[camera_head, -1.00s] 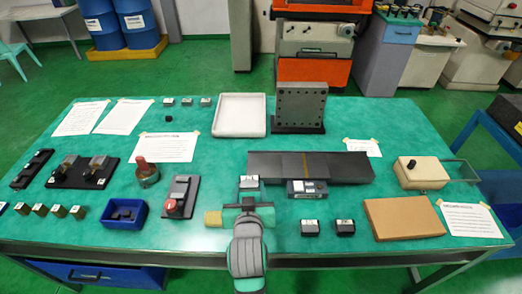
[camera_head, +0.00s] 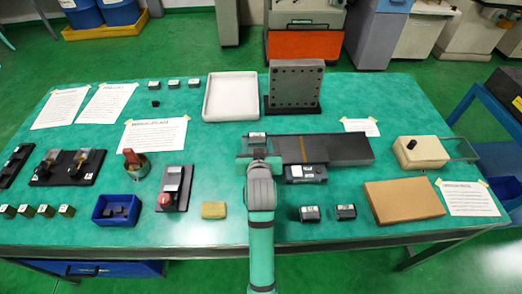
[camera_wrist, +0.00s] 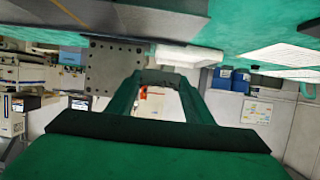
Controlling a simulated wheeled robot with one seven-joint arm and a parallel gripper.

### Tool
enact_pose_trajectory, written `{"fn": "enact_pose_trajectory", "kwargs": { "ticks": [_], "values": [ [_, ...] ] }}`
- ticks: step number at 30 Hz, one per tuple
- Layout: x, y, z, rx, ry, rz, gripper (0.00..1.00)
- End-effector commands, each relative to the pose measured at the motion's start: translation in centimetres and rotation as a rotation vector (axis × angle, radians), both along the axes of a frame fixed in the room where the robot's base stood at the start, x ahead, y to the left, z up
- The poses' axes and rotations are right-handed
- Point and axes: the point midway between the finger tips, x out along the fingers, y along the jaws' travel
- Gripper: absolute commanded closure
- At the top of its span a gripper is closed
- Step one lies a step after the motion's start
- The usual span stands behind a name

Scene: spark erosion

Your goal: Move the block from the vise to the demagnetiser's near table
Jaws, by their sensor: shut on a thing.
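The block (camera_head: 257,136), small and dark with a white label on top, is in my gripper (camera_head: 257,146) in the head view. My gripper is shut on it at the left end of the demagnetiser, a long dark grey plate (camera_head: 340,149) with a brown strip across it and a grey-blue box (camera_head: 305,173) in front. The gripper covers part of that left end. I cannot tell whether the block touches the table surface there. I cannot tell which fixture is the vise.
A drilled grey plate (camera_head: 296,86) stands upright behind, beside a white tray (camera_head: 231,97). A yellow block (camera_head: 213,210), a red-knobbed fixture (camera_head: 173,190) and a blue bin (camera_head: 116,209) lie left of my arm. Two dark blocks (camera_head: 328,213) and a brown board (camera_head: 404,201) lie right.

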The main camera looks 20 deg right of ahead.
Motion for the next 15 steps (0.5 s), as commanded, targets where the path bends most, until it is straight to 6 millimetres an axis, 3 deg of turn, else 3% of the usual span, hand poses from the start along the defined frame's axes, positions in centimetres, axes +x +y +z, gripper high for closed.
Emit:
{"fn": "enact_pose_trajectory", "kwargs": {
  "ticks": [6, 15],
  "values": [
    [2.1, -0.9, -3.1, 0.001, -0.001, 0.008, 0.93],
    [3.2, -2.1, -5.0, 0.001, 0.0, 0.004, 0.93]
  ]
}}
